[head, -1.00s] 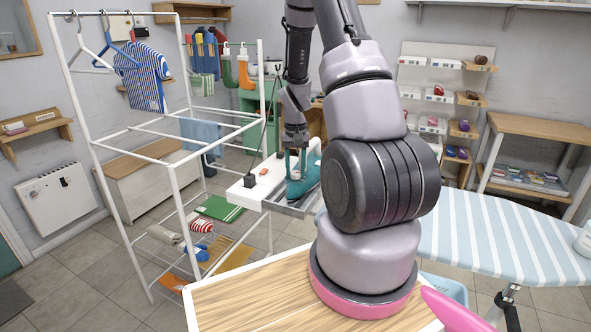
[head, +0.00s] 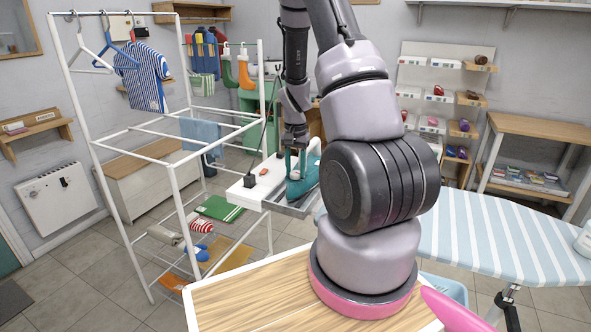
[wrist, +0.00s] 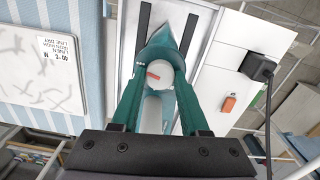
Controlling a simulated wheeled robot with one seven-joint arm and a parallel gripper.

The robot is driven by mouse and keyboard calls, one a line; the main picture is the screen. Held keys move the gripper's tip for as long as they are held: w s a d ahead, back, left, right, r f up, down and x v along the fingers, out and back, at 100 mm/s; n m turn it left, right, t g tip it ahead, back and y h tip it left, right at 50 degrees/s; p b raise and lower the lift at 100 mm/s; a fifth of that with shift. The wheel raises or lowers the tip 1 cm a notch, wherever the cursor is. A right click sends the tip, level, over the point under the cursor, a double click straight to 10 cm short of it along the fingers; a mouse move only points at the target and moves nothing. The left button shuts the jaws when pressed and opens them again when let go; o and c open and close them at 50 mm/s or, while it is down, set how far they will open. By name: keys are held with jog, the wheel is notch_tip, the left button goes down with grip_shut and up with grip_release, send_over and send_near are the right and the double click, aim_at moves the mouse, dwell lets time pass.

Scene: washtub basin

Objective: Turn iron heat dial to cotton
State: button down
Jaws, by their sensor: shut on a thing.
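The teal iron (head: 306,181) rests on a metal stand at the end of the white shelf, and its pointed nose shows in the wrist view (wrist: 172,40). Its round white heat dial (wrist: 160,76) carries a red mark pointing to the left. My gripper (wrist: 159,73) is over the iron, with its two teal fingers closed on opposite sides of the dial. In the head view my gripper (head: 298,160) reaches down onto the iron. The dial's setting words are not readable, and the dial is hidden in the head view.
A black plug (wrist: 260,68) and an orange switch (wrist: 229,103) sit on the white shelf (wrist: 237,45) beside the iron. A white drying rack (head: 180,205) stands to the left. A striped ironing board (head: 500,235) is at the right.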

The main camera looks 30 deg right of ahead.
jog(key=shift+c, duration=2)
grip_release()
notch_tip(320, 180, up, 11)
jog(key=shift+f, duration=0.1)
notch_tip(320, 180, up, 16)
jog(key=n+t+y, duration=0.1)
jog(key=n+t, duration=0.1)
jog(key=t, duration=0.1)
send_over(295, 173)
jog(key=s+a, duration=0.7)
jog(key=s+a+r+n+t, duration=0.1)
jog(key=s+a+r+t, duration=0.1)
jog(key=s, duration=0.4)
jog(key=s+a+r+n+t+y, duration=0.1)
jog(key=s+a+r+t, duration=0.1)
jog(key=s+a+r, duration=0.2)
jog(key=s+r, duration=0.2)
jog(key=s, duration=0.1)
jog(key=shift+a+r+n, duration=0.3)
jog(key=shift+r+n, duration=0.1)
